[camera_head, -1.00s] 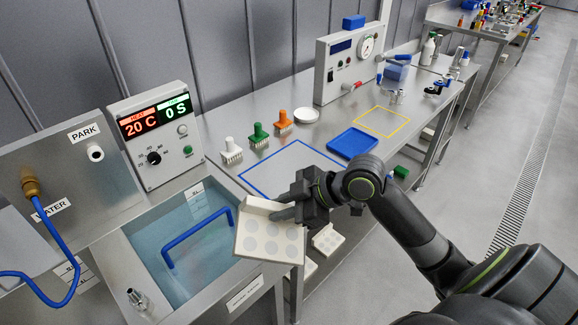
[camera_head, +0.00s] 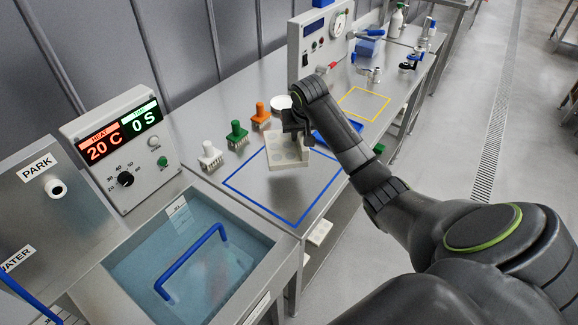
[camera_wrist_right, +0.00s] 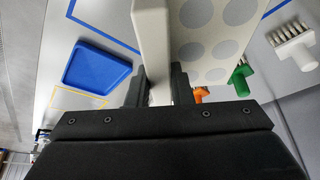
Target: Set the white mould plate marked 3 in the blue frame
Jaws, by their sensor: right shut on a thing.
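The white mould plate (camera_head: 284,152), with grey round cavities on its face, is held above the blue frame (camera_head: 236,187) marked on the steel bench. My right gripper (camera_head: 297,128) is shut on the plate's edge. In the right wrist view the plate (camera_wrist_right: 208,40) stands between the fingers of my gripper (camera_wrist_right: 160,90), its cavity side facing right. The number on the plate cannot be read. The plate hides part of the frame's far side. My left gripper is out of view.
White (camera_head: 210,157), green (camera_head: 237,134) and orange (camera_head: 261,114) stampers stand left of the frame. A blue tray (camera_head: 345,132) lies beyond it, near a yellow frame (camera_head: 364,103). A water basin (camera_head: 190,262) with a blue handle is at the near left. Another pale plate (camera_head: 320,232) is below the bench edge.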

